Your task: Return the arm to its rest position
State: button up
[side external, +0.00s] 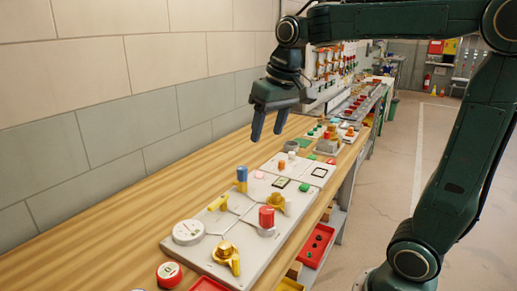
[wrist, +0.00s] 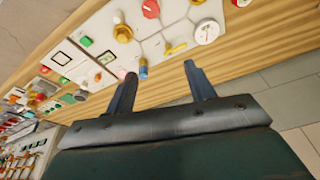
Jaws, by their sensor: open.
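My gripper (side external: 268,122) hangs above the wooden bench (side external: 120,222), pointing down, over the bare wood near the wall. In the side view its two fingers are apart with nothing between them. In the wrist view my gripper (wrist: 158,85) also shows open, its fingers spread over bare bench wood, with the valve board beyond. The grey valve board (side external: 205,247) lies on the bench below and nearer the camera, apart from the gripper. My dark green arm reaches in from the right.
The board carries a white gauge (side external: 188,232), a blue-topped post (side external: 241,178), a red knob (side external: 266,216) and yellow valve handles (side external: 227,256). A round red-and-white item (side external: 169,274) sits at the front. More fittings stand farther along the bench. The air around the gripper looks clear.

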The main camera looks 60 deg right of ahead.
jog(key=s+a+f+n+t, duration=0.1)
jog(key=s+a+f, duration=0.1)
jog(key=s, duration=0.5)
jog(key=s+a+f+n+t, duration=0.1)
jog(key=s+a+f+n, duration=0.1)
jog(key=s, duration=0.6)
notch_tip(320, 180, down, 2)
jog(key=shift+s+a+f, duration=0.15)
jog(key=shift+a, duration=0.45)
